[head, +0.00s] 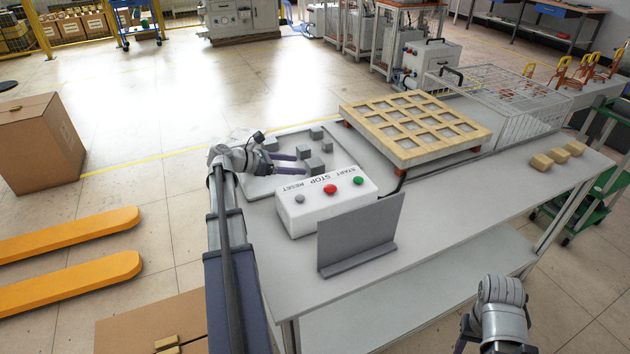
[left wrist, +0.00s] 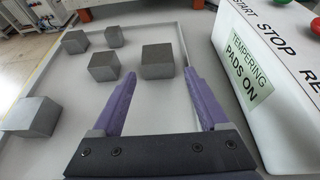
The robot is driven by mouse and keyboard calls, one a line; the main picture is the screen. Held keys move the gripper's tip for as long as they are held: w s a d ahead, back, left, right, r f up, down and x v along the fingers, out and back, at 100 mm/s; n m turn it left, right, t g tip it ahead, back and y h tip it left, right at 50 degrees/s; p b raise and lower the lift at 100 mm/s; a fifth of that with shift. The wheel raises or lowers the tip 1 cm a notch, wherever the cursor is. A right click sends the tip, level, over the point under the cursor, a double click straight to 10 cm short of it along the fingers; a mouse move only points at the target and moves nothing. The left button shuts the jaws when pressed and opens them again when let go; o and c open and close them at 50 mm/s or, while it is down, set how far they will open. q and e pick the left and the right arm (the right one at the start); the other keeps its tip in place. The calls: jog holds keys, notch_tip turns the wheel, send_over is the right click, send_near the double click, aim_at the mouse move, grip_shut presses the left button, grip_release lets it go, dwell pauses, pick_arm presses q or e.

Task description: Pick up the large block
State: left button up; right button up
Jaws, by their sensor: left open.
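Several grey blocks stand in a shallow light tray (head: 262,188). One block (head: 316,165), which looks among the largest, lies just ahead of my left gripper (head: 301,164). In the left wrist view this block (left wrist: 157,61) stands just beyond the purple fingertips, roughly in line with the gap between them. My left gripper (left wrist: 159,74) is open and empty, low over the tray. Another large-looking block (left wrist: 33,117) is at the left of that view, and smaller ones (left wrist: 114,36) stand farther back. My right arm shows at the bottom right; its fingers are mostly cut off.
A white button box (head: 325,205) stands close to the right of the left gripper, with a grey angled plate (head: 358,235) before it. A wooden grid frame (head: 415,128) and a wire basket (head: 515,100) are farther right. Small tan blocks (head: 558,154) lie near the table's right end.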

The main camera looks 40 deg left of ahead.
aim_at(308, 164)
pick_arm(q)
jog(key=shift+w+f, duration=0.1)
jog(key=shift+f, duration=0.15)
jog(key=shift+b+x, duration=0.5)
jog(key=shift+x, duration=0.7)
jog(key=shift+w+d, duration=0.15)
jog(key=shift+w, duration=0.2)
jog(key=x, duration=0.3)
jog(key=b+x, duration=0.1)
jog(key=shift+w+d+r, duration=0.15)
jog(key=shift+w+r, duration=0.05)
jog(key=shift+w, duration=0.2)
grip_shut()
